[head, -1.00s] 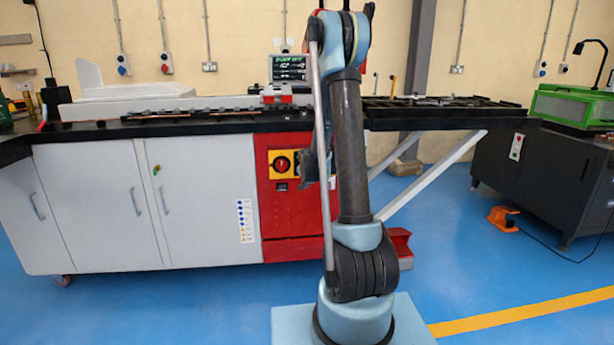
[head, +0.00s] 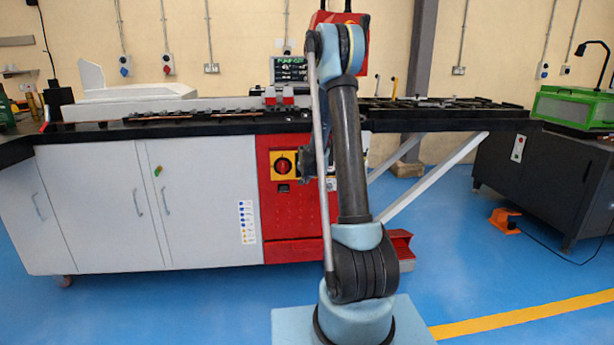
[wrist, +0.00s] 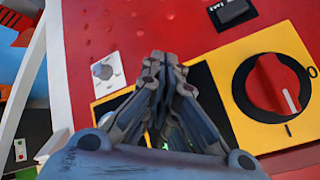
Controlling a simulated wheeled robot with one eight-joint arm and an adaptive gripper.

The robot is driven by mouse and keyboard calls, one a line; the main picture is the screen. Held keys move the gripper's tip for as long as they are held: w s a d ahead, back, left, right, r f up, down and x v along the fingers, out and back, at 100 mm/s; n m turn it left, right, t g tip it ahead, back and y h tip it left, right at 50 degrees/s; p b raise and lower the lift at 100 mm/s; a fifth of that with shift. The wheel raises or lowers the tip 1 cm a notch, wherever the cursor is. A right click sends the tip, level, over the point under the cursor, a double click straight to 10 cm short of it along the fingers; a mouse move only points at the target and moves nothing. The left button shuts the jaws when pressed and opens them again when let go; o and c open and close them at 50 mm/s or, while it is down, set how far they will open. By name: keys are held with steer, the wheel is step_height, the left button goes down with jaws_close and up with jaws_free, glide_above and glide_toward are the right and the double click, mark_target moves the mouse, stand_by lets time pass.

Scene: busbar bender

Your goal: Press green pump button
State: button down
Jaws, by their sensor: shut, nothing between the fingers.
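In the wrist view my gripper (wrist: 160,62) is shut and empty, its fingertips in front of the red machine panel (wrist: 120,28). Behind its fingers is a yellow plate with a black face (wrist: 203,84). Traces of green show between the finger links, but I cannot tell if they are the pump button; most of that area is hidden. In the head view my gripper (head: 308,164) is a dark shape beside the red cabinet front (head: 283,215), partly behind my arm. I cannot tell whether the fingers touch the panel.
A red rotary switch on a yellow plate (wrist: 272,84) is right of my gripper; it also shows in the head view (head: 282,166). A small grey round knob (wrist: 104,71) is to the left. The display (head: 290,68) seems to read pump off.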

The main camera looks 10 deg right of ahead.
steer(key=shift+w, duration=1.15)
steer(key=shift+w, duration=0.2)
stand_by(0.6)
steer(key=shift+w+r, duration=0.1)
steer(key=shift+w, duration=0.1)
steer(key=shift+w, duration=0.45)
stand_by(0.8)
steer(key=shift+s, duration=0.9)
steer(key=shift+s, duration=0.1)
steer(key=s, duration=0.4)
steer(key=shift+s, duration=0.4)
